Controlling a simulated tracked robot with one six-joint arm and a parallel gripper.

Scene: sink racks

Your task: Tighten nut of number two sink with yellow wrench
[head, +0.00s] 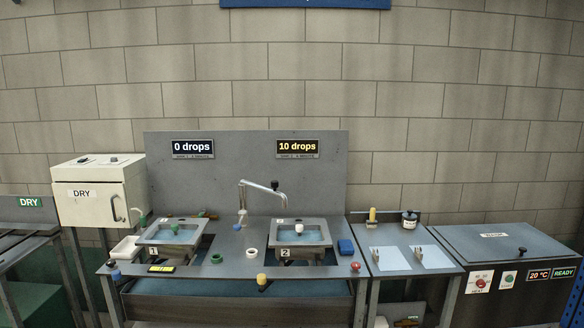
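The number two sink (299,238) is the right basin on the grey bench, with a "2" label on its front rim. A white knob shows near its middle. The nut cannot be picked out; the basin's underside is mostly hidden. No yellow wrench can be made out for sure. A small yellow upright piece (372,214) stands at the back of the right side table. A yellow knob (261,279) sits on the bench's front edge, and a flat yellow-and-black piece (161,268) lies below sink one. My gripper is not in view.
Sink one (173,234) is on the left under a "0 drops" display (193,148); a "10 drops" display (298,148) is on the right. A faucet (264,187) arches between the sinks.

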